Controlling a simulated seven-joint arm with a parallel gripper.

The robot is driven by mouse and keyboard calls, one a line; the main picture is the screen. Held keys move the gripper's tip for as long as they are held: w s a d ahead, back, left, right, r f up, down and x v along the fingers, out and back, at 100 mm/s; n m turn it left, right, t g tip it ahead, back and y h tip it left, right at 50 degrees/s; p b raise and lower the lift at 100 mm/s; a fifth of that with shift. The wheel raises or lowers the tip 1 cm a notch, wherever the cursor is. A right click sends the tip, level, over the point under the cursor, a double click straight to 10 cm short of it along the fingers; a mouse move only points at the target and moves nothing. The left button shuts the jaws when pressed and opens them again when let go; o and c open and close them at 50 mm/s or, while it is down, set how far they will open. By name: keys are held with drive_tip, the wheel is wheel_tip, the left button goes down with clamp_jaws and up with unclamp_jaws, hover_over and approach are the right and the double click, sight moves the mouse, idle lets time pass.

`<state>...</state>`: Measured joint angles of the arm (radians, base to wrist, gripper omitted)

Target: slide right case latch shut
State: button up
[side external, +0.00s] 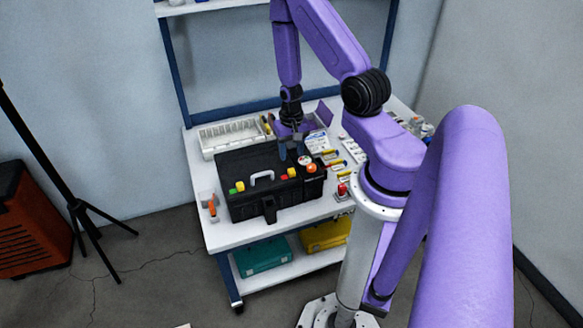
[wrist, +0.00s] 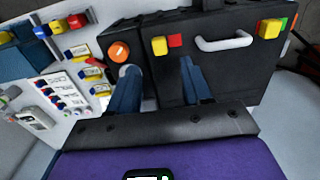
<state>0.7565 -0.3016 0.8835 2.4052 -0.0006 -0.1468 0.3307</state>
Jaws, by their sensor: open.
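The black case (side external: 245,167) stands on the white bench with a pale handle (side external: 262,178) on its lid. The right case latch (side external: 292,172) has a yellow block with a red patch beside it on the handle side. In the wrist view that yellow block (wrist: 159,45) and red patch (wrist: 175,41) lie left of the handle. The other latch (side external: 240,186) is a yellow block with green beside it. My gripper (side external: 291,150) points down over the case's rear right part. Its blue fingers are apart and empty (wrist: 160,82), short of the right latch and apparently not touching it.
An orange round knob (side external: 311,168) sits close to the right latch. A white tray (side external: 228,136) stands behind the case. Several small coloured parts and a red button (side external: 342,189) lie to the right. An orange-handled tool (side external: 212,206) lies at the left bench edge.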

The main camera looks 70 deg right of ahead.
sight(291, 170)
drive_tip(key=shift+f, duration=3.75)
